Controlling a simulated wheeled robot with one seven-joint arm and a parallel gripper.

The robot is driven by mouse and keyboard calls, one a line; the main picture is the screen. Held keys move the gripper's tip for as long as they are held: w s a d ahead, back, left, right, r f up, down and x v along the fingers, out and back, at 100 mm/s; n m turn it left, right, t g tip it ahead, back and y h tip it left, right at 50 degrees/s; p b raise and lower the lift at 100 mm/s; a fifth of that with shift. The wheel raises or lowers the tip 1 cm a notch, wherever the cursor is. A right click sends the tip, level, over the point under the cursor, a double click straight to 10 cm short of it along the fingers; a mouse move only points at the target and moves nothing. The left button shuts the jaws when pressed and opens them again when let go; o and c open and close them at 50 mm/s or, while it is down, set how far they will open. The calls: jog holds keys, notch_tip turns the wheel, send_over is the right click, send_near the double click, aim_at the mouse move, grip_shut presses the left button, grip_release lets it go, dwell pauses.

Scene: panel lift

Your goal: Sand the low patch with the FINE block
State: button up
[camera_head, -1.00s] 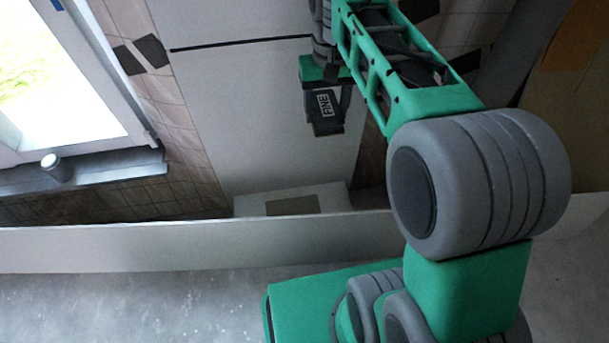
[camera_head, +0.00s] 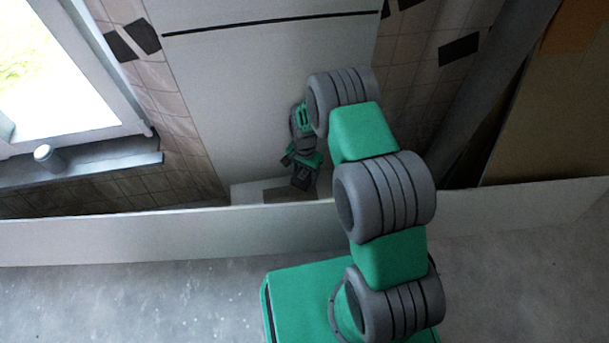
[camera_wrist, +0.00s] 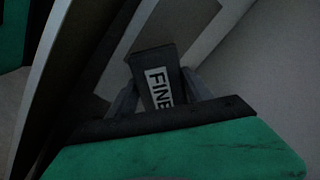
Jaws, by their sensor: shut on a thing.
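The dark FINE block (camera_wrist: 152,65), with a white label reading FINE, is held between the fingers of my gripper (camera_wrist: 158,92) in the wrist view. In the head view my gripper (camera_head: 303,163) is low in front of the white panel, and the block (camera_head: 302,182) shows as a small dark shape below it. The low patch (camera_head: 280,195) is a tan-grey rectangle on the pale low board, partly hidden by the block and gripper. The block is at or just in front of the patch; I cannot tell whether they touch.
A long white barrier (camera_head: 150,235) runs across in front, and my arm reaches over it. A tall white panel (camera_head: 240,100) with a dark line stands behind. A window sill (camera_head: 90,168) with a small knob is on the left. A grey slanted post (camera_head: 490,95) stands at right.

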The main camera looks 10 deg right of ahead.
aim_at(314, 188)
jog(key=shift+f+b, duration=2.55)
jog(key=shift+f, duration=1.15)
jog(key=shift+d+f, duration=0.1)
jog(key=shift+f, duration=0.1)
jog(key=shift+d+f, duration=0.1)
jog(key=shift+d, duration=1.85)
jog(key=shift+a, duration=1.9)
jog(key=shift+w+a+r+p, duration=0.1)
jog(key=shift+r+p, duration=0.25)
jog(key=shift+r, duration=0.25)
jog(key=shift+w+a+r+p, duration=0.1)
jog(key=shift+r+p, duration=0.25)
jog(key=shift+r, duration=0.25)
jog(key=shift+s+r+p, duration=0.2)
jog(key=shift+r+p, duration=1.8)
jog(key=shift+r, duration=0.8)
